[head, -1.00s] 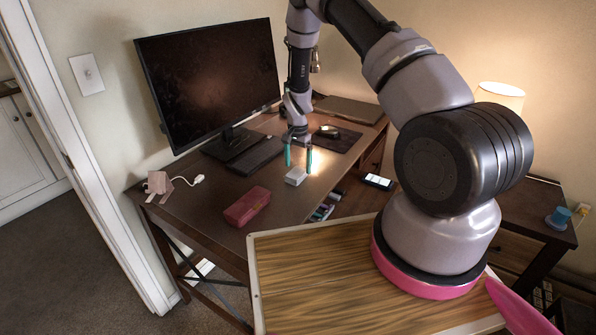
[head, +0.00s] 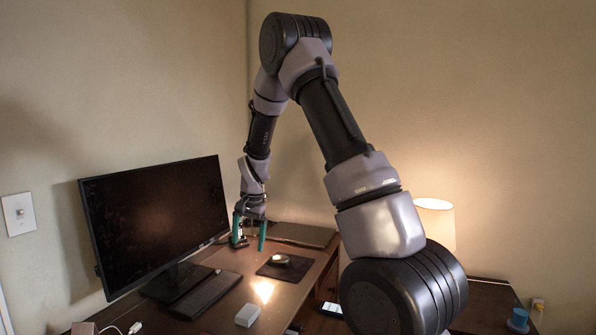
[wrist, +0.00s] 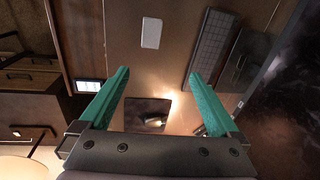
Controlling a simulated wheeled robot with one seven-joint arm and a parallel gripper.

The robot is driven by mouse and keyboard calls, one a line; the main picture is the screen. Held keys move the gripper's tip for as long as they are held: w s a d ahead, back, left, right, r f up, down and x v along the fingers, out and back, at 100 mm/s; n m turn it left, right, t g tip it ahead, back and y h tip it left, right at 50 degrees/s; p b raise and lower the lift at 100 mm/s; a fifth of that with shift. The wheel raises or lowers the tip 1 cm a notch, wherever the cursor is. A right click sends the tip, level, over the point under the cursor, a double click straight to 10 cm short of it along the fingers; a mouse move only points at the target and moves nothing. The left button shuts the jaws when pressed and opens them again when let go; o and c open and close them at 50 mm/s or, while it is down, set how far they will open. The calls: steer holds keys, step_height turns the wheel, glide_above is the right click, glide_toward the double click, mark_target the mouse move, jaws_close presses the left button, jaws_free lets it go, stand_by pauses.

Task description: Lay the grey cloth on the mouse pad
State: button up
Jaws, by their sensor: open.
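A small pale grey block-like piece (head: 247,315), which looks like the folded grey cloth, lies on the desk in front of the keyboard. It also shows in the wrist view (wrist: 151,33), flat on the desk beyond my fingertips. The dark mouse pad (head: 290,275) lies farther back on the desk, with a mouse (head: 280,259) on it. In the wrist view the pad (wrist: 138,107) shows between my fingers, its near part close to the gripper body. My gripper (head: 249,246) has two green fingers. They are wide apart, empty, pointing down above the desk near the pad.
A monitor (head: 155,222) and a keyboard (head: 207,295) stand along the left of the desk. A closed laptop-like slab (head: 300,234) lies at the back. A lit phone (head: 331,309) lies beyond the right edge. A lamp (head: 435,222) and a blue cup (head: 519,318) are at right.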

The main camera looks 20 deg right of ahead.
steer(key=s+d+r+n+t, duration=0.1)
steer(key=s+d+r+t, duration=0.1)
steer(key=s+r, duration=0.9)
steer(key=s+d+r+n+t+y, duration=0.1)
steer(key=s+d+r+n+t, duration=0.1)
steer(key=s+r, duration=0.9)
step_height(320, 180, up, 4)
steer(key=shift+s+r, duration=0.1)
steer(key=shift+s, duration=0.1)
steer(key=shift+o, duration=0.2)
steer(key=s+r+n+t, duration=0.1)
steer(key=s, duration=0.6)
steer(key=shift+s+d+t, duration=0.3)
steer(key=shift+s, duration=0.05)
